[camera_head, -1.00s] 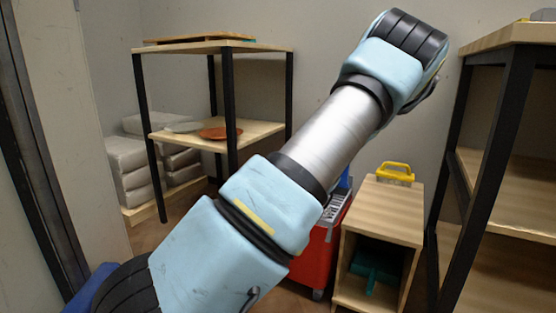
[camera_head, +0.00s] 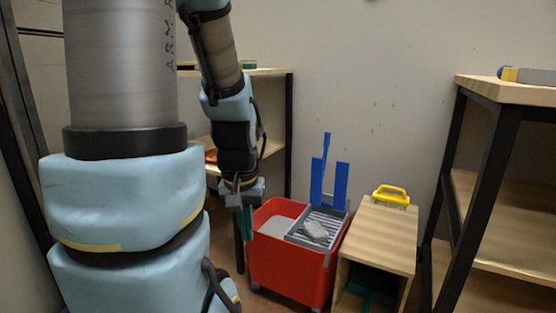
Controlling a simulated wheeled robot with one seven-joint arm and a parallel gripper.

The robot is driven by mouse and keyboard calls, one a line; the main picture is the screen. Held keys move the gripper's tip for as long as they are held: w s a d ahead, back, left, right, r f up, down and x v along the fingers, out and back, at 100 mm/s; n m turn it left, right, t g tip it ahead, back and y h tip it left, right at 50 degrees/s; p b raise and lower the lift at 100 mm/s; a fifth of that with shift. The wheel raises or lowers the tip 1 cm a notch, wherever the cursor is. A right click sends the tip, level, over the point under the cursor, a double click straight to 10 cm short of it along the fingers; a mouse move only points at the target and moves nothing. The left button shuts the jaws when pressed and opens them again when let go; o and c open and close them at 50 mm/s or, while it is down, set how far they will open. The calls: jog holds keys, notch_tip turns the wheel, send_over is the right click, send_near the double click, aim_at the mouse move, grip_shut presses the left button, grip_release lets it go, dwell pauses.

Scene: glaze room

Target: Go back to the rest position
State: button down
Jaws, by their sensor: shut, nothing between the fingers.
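My gripper (camera_head: 242,203) hangs pointing down at the end of my raised and folded arm, left of the picture's middle. It is small in this view, and its fingers are shut with nothing held. It is in front of the left shelf's right part and just left of the red mop bucket (camera_head: 290,262). A narrow teal strip (camera_head: 247,226) shows just below it; I cannot tell what it belongs to. My large blue and grey arm links cover the left of the picture.
The red bucket has a grey wringer with a grey lump (camera_head: 316,231) and blue uprights (camera_head: 328,180). A wooden cabinet (camera_head: 383,236) carries a yellow-handled tool (camera_head: 391,195). A tall shelf (camera_head: 515,92) stands at right. The left shelf (camera_head: 289,135) is mostly hidden.

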notch_tip(320, 180, up, 36)
jog(key=p, duration=3.4)
jog(key=shift+p, duration=0.4)
